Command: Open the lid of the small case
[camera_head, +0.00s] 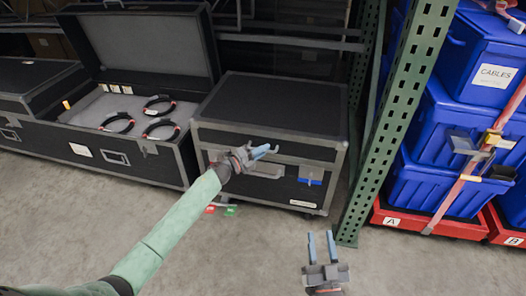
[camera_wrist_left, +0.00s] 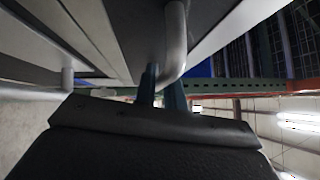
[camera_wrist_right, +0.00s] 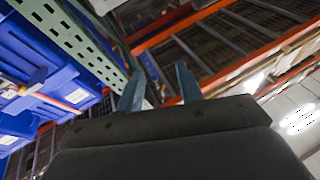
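The small case (camera_head: 270,105) is a black box with silver edges; its lid is closed. A silver bar handle (camera_head: 264,172) and a blue latch (camera_head: 311,175) are on its front. My left gripper (camera_head: 268,151) is at the case front, just above the handle in the picture. In the left wrist view, its fingers (camera_wrist_left: 162,88) are a narrow gap apart, and the curved handle (camera_wrist_left: 176,45) runs down to them. I cannot tell whether they grip it. My right gripper (camera_head: 321,245) is open and empty, low in front of the case; its spread fingers show in the right wrist view (camera_wrist_right: 158,88).
A large open case (camera_head: 140,160) with black rings in grey foam stands left of the small case. A green rack post (camera_head: 400,110) is close on the right, then strapped blue totes (camera_head: 450,125) on red bases. The floor in front is clear, with small red and green tags.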

